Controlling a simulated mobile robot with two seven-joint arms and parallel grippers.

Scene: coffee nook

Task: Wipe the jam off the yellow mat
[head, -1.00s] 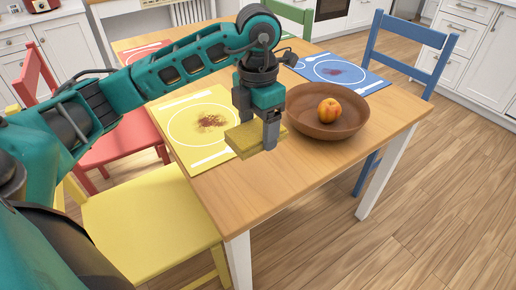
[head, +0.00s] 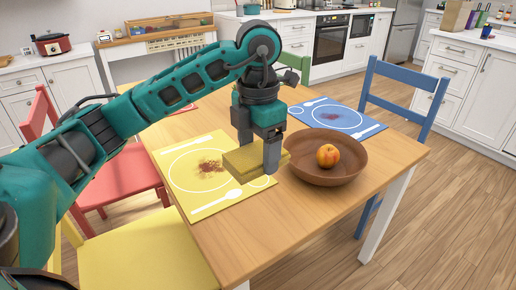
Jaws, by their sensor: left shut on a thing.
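The yellow mat (head: 183,187) lies on the table's left side, with a white plate outline and cutlery printed on it. A reddish-brown jam smear (head: 211,166) is on the mat, left of my left gripper. The sponge and gripper hide part of the mat. My right gripper is not in view.
A brown bowl (head: 318,177) with an orange fruit (head: 327,155) stands just right of the gripper. A blue mat (head: 350,124) with a dark reddish stain lies farther back. Blue (head: 410,90), red (head: 120,172) and yellow (head: 140,240) chairs surround the wooden table (head: 265,235). The table's front is bare.

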